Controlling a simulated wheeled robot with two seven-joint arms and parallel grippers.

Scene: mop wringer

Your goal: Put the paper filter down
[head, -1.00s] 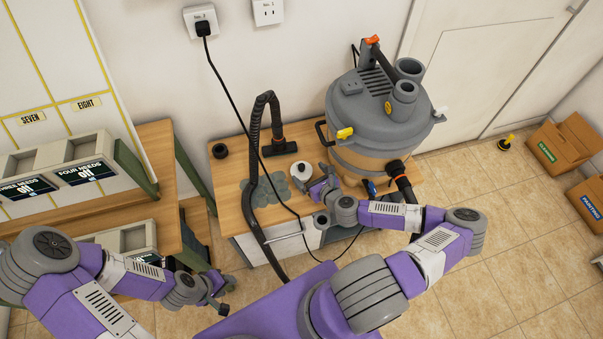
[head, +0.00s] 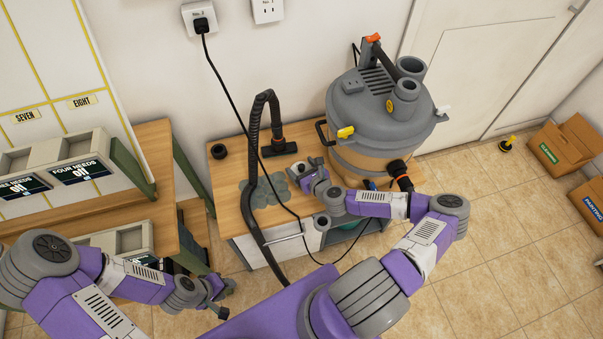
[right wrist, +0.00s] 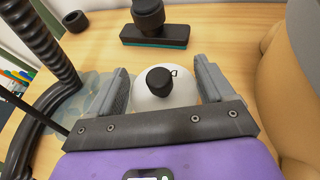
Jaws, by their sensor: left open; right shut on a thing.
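The paper filter (right wrist: 176,99) is a white, rounded piece between the fingers of my right gripper (right wrist: 162,88) in the right wrist view. A dark round knob with a small loop covers its middle. My right gripper (head: 302,170) is shut on it over the wooden bench top, beside the vacuum; in the head view the gripper mostly hides the filter. I cannot tell whether the filter touches the bench. My left gripper (head: 218,297) is open and empty at the lower left, away from the bench.
The grey-lidded vacuum (head: 378,115) stands right of my right gripper. A black hose (head: 248,190) and power cord cross the bench. Grey-green discs (head: 262,192) lie left of the gripper, a floor nozzle (head: 279,148) behind it, and a black ring (head: 219,151) at the back left.

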